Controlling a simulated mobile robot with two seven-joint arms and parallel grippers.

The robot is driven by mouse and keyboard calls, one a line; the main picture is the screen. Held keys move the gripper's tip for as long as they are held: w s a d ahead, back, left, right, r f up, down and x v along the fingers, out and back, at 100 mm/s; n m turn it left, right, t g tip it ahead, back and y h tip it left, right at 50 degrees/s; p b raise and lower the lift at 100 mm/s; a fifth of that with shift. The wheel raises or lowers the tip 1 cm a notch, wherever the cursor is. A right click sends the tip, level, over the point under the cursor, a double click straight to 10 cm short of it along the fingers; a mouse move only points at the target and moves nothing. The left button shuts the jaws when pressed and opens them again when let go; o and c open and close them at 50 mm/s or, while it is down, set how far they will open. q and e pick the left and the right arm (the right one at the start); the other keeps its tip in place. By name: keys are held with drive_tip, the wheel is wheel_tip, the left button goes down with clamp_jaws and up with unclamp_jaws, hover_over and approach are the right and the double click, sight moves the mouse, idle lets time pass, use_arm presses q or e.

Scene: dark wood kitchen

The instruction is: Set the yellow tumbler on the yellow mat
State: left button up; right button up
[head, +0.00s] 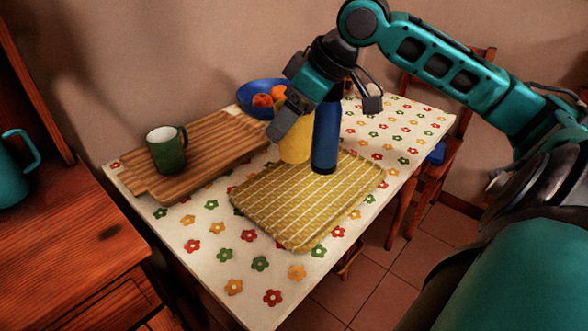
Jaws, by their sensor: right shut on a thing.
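The yellow tumbler (296,147) is at the far left edge of the yellow mat (300,205), partly covered by my right gripper (290,116). My right gripper is shut on the tumbler near its upper part. One grey finger shows in front of it, and the other contact is hidden. I cannot tell whether the tumbler's base touches anything. The yellow mat, with a pale grid pattern, lies on the table and its middle is bare. My left gripper is not in view.
A blue bottle (326,140) stands upright at the mat's far part, close beside the tumbler. A wooden board (215,140) holds a green mug (167,155). A blue bowl (250,99) of fruit is behind. The flowered tablecloth (210,270) is clear in front.

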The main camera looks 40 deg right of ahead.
wheel_tip(320, 180, down, 14)
drive_tip(key=b, duration=0.4)
drive_tip(key=shift+r, duration=0.15)
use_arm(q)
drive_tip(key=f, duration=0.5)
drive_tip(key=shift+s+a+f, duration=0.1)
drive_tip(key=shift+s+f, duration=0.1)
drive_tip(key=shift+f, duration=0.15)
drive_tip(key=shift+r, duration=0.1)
use_arm(e)
drive_tip(key=o, duration=1.1)
drive_tip(key=shift+c, duration=0.2)
use_arm(q)
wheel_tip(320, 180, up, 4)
drive_tip(key=p, duration=0.3)
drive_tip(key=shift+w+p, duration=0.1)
drive_tip(key=shift+p, duration=0.2)
use_arm(e)
drive_tip(key=v, duration=1.2)
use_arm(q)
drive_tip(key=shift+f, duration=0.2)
